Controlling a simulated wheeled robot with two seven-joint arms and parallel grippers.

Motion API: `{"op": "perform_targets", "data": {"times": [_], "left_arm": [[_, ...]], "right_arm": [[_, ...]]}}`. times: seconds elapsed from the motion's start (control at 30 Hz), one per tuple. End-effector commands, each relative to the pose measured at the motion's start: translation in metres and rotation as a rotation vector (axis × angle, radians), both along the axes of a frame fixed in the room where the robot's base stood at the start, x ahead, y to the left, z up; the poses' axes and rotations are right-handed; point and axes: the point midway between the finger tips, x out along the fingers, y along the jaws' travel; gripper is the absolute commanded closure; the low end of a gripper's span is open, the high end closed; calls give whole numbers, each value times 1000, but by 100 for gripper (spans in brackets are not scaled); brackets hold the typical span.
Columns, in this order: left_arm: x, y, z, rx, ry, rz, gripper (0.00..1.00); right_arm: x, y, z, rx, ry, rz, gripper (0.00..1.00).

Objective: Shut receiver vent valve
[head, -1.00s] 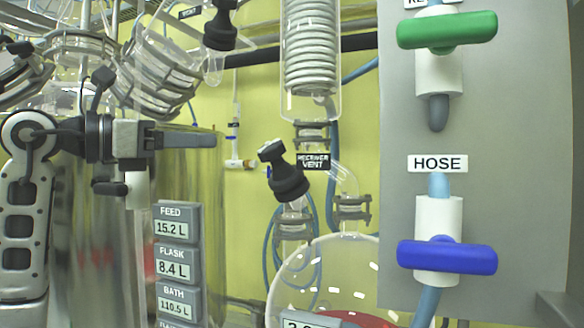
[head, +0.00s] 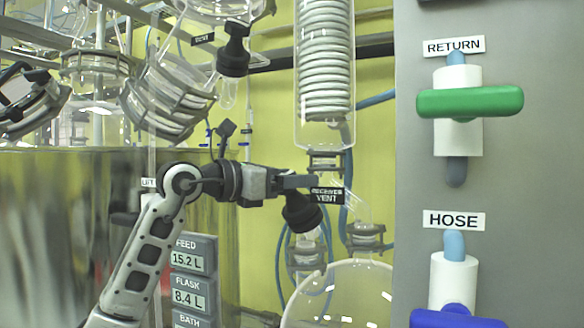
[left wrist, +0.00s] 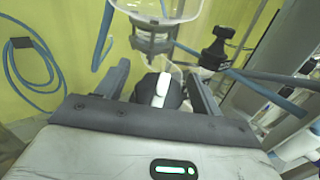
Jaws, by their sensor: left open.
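The receiver vent valve has a black cap (head: 301,214), beside the black RECEIVER VENT label (head: 327,195), on the neck of the round glass receiver (head: 340,290). My left gripper (head: 304,183) is open at the top of the cap and hides the valve's handle in the head view. In the left wrist view, the black cap (left wrist: 174,96) with a white bar lies between the two open fingers (left wrist: 158,76). I cannot tell whether a finger touches it. My right gripper is not in view.
A grey panel with a green RETURN valve (head: 470,102) and a blue HOSE valve (head: 455,318) stands at the right. A glass condenser coil (head: 325,70) hangs just above the gripper. Another black-capped valve (head: 234,52) is at upper left, above a shiny vessel (head: 60,220).

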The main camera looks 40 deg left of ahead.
Motion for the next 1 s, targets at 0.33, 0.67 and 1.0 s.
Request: {"op": "perform_targets", "data": {"times": [0.33,0.67,1.0], "left_arm": [[5,-1,0,0,-1,0,33],[5,-1,0,0,0,-1,78],[4,-2,0,51,-6,-77,78]], "right_arm": [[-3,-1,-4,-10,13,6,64],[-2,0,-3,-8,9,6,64],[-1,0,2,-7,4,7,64]]}}
